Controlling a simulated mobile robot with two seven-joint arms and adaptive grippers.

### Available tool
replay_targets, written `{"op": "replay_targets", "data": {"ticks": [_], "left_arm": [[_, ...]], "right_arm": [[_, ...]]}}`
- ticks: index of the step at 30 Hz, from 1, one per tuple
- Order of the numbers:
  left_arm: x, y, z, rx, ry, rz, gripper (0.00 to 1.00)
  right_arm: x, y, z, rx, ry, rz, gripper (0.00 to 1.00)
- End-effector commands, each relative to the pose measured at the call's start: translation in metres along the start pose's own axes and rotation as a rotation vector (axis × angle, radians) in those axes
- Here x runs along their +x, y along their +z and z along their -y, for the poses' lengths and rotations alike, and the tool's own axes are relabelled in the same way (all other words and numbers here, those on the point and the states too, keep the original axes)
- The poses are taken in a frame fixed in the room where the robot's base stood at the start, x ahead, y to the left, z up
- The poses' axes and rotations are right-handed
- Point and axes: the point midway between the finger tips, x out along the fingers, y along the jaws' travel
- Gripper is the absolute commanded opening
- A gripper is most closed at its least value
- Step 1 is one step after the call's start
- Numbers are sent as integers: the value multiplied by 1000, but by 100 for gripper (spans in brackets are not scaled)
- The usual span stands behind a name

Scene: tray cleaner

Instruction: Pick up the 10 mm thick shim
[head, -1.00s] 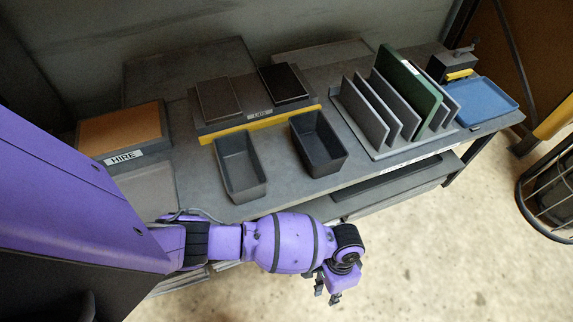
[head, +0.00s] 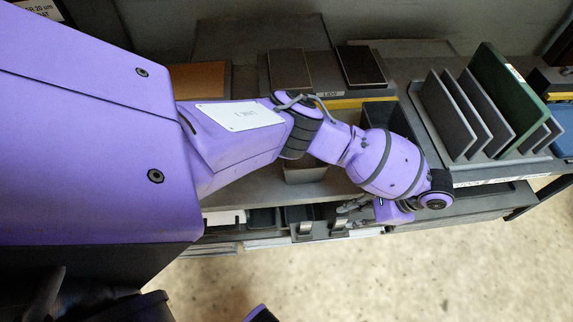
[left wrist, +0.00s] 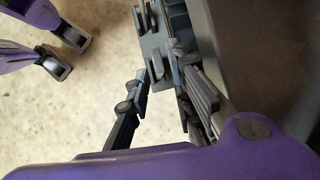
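I cannot make out a shim that I can name as the 10 mm one. A grey plate with brackets (left wrist: 155,45) lies just beyond the fingertips. My left forearm hides part of the bench. I do not recognise my right gripper in either view.
A rack (head: 520,171) holds several grey plates and a green plate (head: 505,95) at the right. Two dark lids (head: 290,68) lie at the back. A dark bin (head: 385,112) and another bin (head: 305,173) are partly behind my arm. The floor in front is clear.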

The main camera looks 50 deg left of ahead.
Motion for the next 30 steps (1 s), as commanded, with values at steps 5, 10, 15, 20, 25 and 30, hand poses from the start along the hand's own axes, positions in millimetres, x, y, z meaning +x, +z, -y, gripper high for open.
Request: {"op": "replay_targets", "data": {"ticks": [5, 10, 15, 20, 25, 30], "left_arm": [[33, 2, -3, 2, 5, 7, 21], [42, 2, -3, 2, 4, 7, 21], [41, 2, -3, 1, 4, 6, 21], [40, 2, -3, 1, 4, 5, 1], [40, 2, -2, 0, 2, 4, 0], [39, 1, 0, -1, 0, 3, 0]], "right_arm": [[4, 5, 0, 3, 1, 7, 67], [4, 6, 0, 4, 1, 7, 67], [4, 6, 0, 4, 1, 7, 67], [4, 6, 0, 4, 1, 7, 67], [4, 6, 0, 4, 1, 7, 67], [4, 6, -1, 4, 1, 7, 67]]}}
